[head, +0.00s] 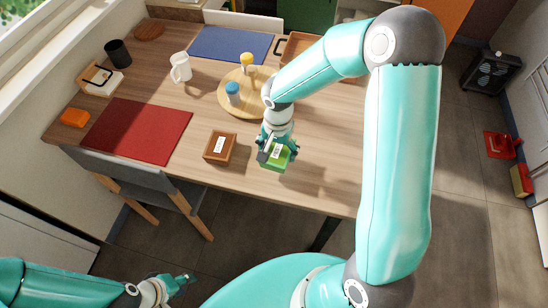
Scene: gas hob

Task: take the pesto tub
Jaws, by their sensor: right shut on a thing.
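The pesto tub (274,161) is a small green tub with a white label, near the front edge of the wooden table (318,166). My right gripper (277,148) is shut on it from above and covers part of it. I cannot tell whether the tub touches the table or is held just above it. My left gripper (182,283) is low at the bottom of the view, in front of the table and away from everything on it. Its fingers are too small to read.
A brown box (220,147) with a white label stands just left of the tub. A red mat (137,130) lies left; a chair (150,184) stands in front.

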